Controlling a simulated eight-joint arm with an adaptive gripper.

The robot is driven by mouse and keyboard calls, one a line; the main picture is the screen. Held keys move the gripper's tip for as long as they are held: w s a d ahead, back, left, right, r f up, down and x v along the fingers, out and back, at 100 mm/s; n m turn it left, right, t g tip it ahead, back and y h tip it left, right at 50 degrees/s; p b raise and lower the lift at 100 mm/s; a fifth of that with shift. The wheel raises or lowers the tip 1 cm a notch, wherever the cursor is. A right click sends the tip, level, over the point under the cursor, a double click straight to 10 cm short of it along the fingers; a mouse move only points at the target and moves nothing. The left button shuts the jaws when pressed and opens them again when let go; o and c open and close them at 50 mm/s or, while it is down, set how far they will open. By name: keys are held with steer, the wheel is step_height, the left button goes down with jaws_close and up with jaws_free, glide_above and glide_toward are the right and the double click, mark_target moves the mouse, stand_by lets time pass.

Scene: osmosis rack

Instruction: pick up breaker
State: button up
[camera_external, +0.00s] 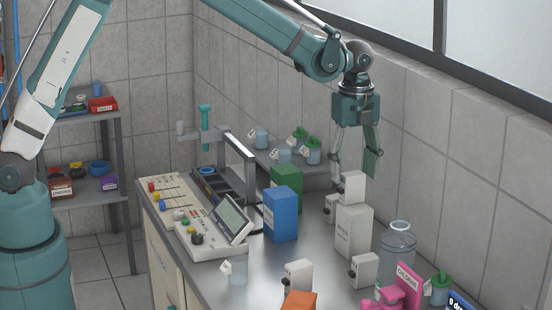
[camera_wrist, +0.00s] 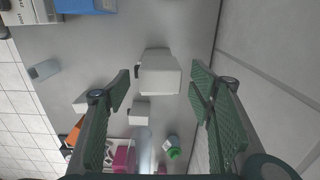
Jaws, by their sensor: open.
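My gripper (camera_external: 354,168) is open and empty above the back right of the bench. In the wrist view its fingers (camera_wrist: 160,88) stand apart on either side of a white box (camera_wrist: 158,75), which lies below them. In the external view a small white box (camera_external: 352,187) stands on a taller white box (camera_external: 353,232) below the gripper. A small clear beaker (camera_external: 238,273) with a white tag stands at the front of the bench, away from the gripper. It seems to show in the wrist view as a pale glass (camera_wrist: 43,70). I cannot tell which object the task names.
A blue box (camera_external: 280,214) and a green box (camera_external: 287,181) stand left of the gripper. A control panel (camera_external: 200,235) lies further left. A clear bottle (camera_external: 396,262), pink items (camera_external: 398,292) and an orange box (camera_external: 300,301) are at the front right. The tiled wall is close on the right.

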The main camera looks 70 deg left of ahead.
steer(key=shift+f, duration=0.85)
steer(key=c, duration=1.1)
steer(key=shift+r, duration=0.15)
step_height(320, 180, up, 10)
steer(key=shift+f, duration=0.1)
